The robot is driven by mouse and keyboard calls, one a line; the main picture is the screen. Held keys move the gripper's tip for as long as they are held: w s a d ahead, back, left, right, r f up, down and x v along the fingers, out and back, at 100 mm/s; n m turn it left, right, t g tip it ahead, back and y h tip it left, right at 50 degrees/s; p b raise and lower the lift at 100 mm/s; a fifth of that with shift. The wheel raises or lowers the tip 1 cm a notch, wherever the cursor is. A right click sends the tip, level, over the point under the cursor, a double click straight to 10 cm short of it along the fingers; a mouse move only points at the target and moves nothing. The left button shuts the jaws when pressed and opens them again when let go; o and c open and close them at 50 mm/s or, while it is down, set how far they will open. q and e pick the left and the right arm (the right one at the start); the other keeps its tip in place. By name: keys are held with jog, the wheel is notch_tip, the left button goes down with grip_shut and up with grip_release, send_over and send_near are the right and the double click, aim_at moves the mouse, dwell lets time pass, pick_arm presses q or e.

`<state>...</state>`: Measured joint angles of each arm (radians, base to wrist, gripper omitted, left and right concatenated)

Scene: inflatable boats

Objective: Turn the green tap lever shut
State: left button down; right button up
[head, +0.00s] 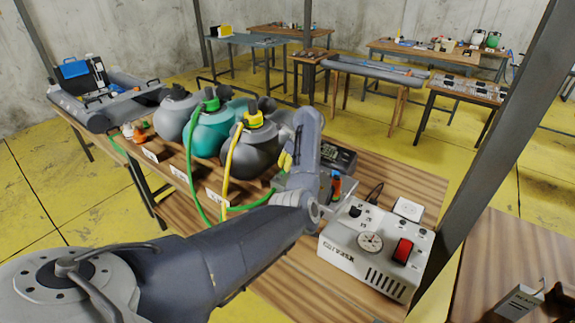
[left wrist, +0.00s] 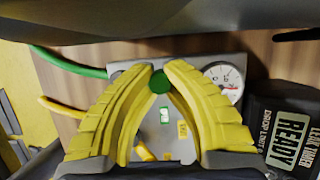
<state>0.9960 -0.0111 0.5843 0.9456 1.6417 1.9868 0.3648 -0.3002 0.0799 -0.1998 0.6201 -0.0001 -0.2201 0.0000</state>
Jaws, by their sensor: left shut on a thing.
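The green tap lever (left wrist: 159,81) shows in the left wrist view as a small round green end between my fingertips. My left gripper (left wrist: 160,72) has its yellow fingers closed together on it. The lever's turn angle cannot be told. In the head view, my left gripper (head: 286,160) shows only as a bit of yellow beside the wrist; my arm hides the lever and most of the panel. My right gripper is not in view.
A green hose (head: 190,170) and a yellow hose (head: 228,160) run from rounded containers, including a teal one (head: 211,132). A white box (head: 340,238) with a dial and red switch stands right of my arm. A dark box (left wrist: 285,130) reading READY is close to the panel.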

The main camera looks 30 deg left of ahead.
pick_arm(q)
jog(key=shift+a+r, duration=0.15)
jog(key=shift+a, duration=0.1)
jog(key=c, duration=1.6)
grip_release()
jog(key=shift+o, duration=0.4)
jog(key=shift+d, duration=0.15)
jog(key=v, duration=1.1)
jog(key=shift+d+r, duration=0.2)
jog(key=shift+r, duration=0.15)
